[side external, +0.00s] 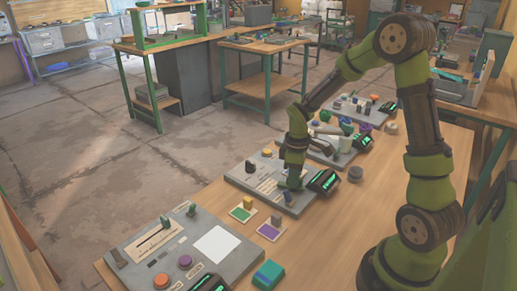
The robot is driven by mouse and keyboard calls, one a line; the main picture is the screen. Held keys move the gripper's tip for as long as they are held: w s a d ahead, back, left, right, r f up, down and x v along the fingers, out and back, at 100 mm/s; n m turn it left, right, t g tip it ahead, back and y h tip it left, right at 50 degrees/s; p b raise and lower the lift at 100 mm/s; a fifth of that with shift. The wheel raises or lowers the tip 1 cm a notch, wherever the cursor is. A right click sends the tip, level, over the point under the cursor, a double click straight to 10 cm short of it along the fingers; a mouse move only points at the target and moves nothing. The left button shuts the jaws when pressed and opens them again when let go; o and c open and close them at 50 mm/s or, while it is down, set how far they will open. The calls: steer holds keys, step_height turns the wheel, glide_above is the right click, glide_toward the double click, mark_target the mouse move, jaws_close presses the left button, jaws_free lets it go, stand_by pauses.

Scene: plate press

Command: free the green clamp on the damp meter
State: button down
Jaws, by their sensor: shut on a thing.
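The middle grey panel (240,178) lies on the wooden bench with a dark display (322,181) with green marks at its right end; I take it for the damp meter. My gripper (291,179) points down at the right part of this panel and is shut on the green clamp (290,185), which shows only as a small green piece low at the fingertips. The fingers hide most of it, so its exact position is unclear. Small dark and tan knobs stand at the panel's back left.
A nearer panel (140,262) carries orange and purple knobs and a white square. More panels stand behind.

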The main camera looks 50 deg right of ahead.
steer(key=c, duration=1.1)
jaws_free()
step_height(320, 180, up, 17)
steer(key=s+a+r+m+t, duration=0.1)
steer(key=s+a+m+t, duration=0.1)
steer(key=a, duration=0.3)
steer(key=s+a+r+m+t+y, duration=0.1)
steer(key=s+a+m+t, duration=0.1)
steer(key=s+a+m, duration=0.2)
steer(key=s+a+r+m+t+y, duration=0.1)
steer(key=s+a+m+t, duration=0.1)
steer(key=s+a, duration=0.3)
steer(key=shift+a+m+t, duration=0.3)
steer(key=shift+m+t, duration=0.1)
steer(key=shift+t, duration=0.2)
